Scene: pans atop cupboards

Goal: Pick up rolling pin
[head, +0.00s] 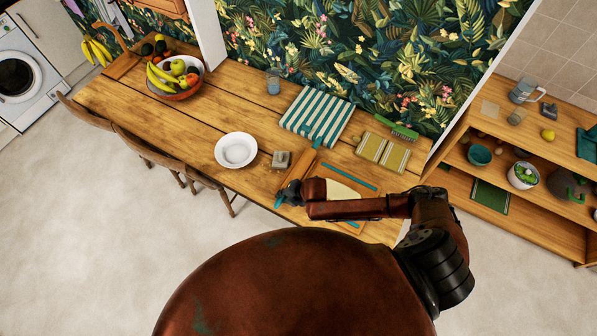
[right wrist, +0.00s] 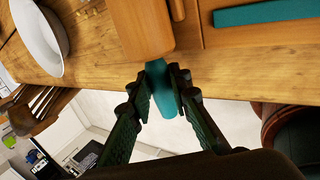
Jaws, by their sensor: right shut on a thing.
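The rolling pin has a wooden barrel (head: 299,166) and teal handles. It lies near the front edge of the wooden table (head: 190,128), slanting along the left side of a wooden board (head: 366,187) with teal strips. In the right wrist view the barrel (right wrist: 143,25) is at the top, with its near handle pointing down over the table edge. My right gripper (head: 285,195) is shut on this near handle; its fingers (right wrist: 165,88) stand on either side of it. I cannot tell whether the barrel touches the table. My left gripper is not in view.
A white bowl (head: 236,150) and a small grey object (head: 282,160) are left of the pin. A striped cloth (head: 316,117) lies behind it. A fruit bowl (head: 174,92) stands far left. Chairs (head: 150,150) line the front; shelves (head: 535,160) stand right.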

